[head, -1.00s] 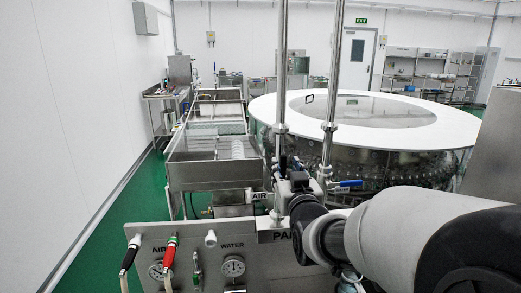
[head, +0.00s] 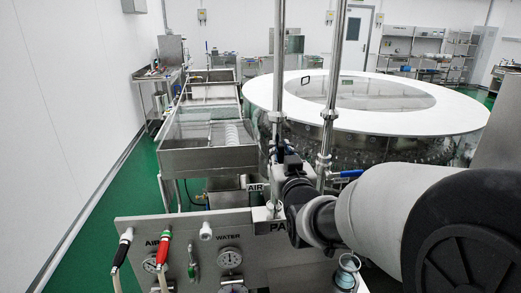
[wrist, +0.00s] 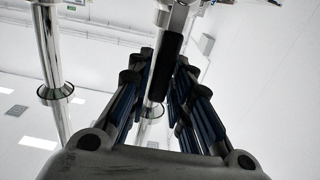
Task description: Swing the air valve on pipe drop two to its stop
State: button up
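Two vertical steel pipe drops rise in the head view, a left one (head: 278,60) and a right one (head: 337,75). In the wrist view a dark lever-like handle (wrist: 165,66) lies between the fingertips of my gripper (wrist: 163,62), in front of a steel pipe. The fingers are apart; contact with the handle cannot be told. A blue valve handle (head: 347,174) on the right pipe points right.
A panel (head: 190,255) with AIR and WATER gauges and red and black hose fittings stands in front. A round washer with a white rim (head: 440,123) is behind the right pipe. A steel trough (head: 205,160) is at left. Green floor is clear along the left wall.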

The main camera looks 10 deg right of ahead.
grip_shut()
jog(key=shift+a, duration=0.1)
dwell(0.3)
